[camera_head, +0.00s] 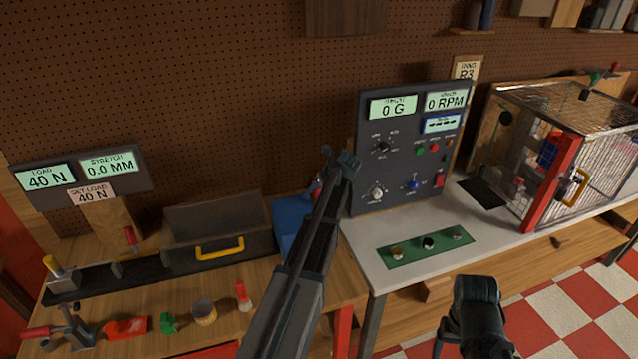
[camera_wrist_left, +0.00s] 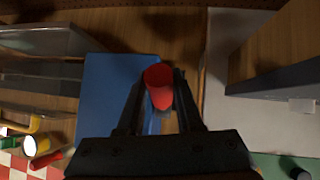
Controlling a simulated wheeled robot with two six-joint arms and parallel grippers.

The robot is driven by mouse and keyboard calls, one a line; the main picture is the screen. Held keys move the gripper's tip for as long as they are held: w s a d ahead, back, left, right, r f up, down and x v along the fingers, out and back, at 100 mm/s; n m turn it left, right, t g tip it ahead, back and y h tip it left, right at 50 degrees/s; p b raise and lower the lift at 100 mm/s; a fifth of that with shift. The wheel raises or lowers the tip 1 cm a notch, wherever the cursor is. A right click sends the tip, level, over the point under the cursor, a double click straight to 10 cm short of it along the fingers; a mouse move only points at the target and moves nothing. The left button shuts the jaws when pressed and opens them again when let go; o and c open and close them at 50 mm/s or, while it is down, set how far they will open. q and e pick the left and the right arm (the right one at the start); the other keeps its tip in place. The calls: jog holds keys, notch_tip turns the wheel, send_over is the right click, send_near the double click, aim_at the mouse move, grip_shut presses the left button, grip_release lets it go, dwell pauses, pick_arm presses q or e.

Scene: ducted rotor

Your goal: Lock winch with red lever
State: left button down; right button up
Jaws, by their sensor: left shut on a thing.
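My left gripper (camera_head: 340,165) is stretched out above the gap between the two benches. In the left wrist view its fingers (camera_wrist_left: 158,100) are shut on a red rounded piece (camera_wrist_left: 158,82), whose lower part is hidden. Far to its left, a small red upright lever (camera_head: 130,237) stands behind a dark rail on the wooden bench. A metal device with a red handle (camera_head: 40,332) lies at the bench's front left. I cannot tell which of these is the winch's lever. My right gripper (camera_head: 478,290) is low at the front; its fingers cannot be made out.
A blue box (camera_head: 290,225) lies below my left gripper; it also shows in the left wrist view (camera_wrist_left: 105,95). A grey case with a yellow handle (camera_head: 220,249) stands left. A control panel (camera_head: 400,150) and wire cage (camera_head: 600,130) stand right. Small tools crowd the left bench's front.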

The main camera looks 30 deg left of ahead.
pick_arm(q)
jog(key=shift+w+a+f+g+h+p, duration=0.3)
jog(key=shift+a+g+h+p, duration=0.1)
jog(key=shift+g+h, duration=0.15)
jog(key=c, duration=0.6)
grip_release()
jog(key=p+v, duration=1.2)
jog(key=v, duration=0.1)
jog(key=shift+s+d+r, duration=0.1)
jog(key=shift+r, duration=0.3)
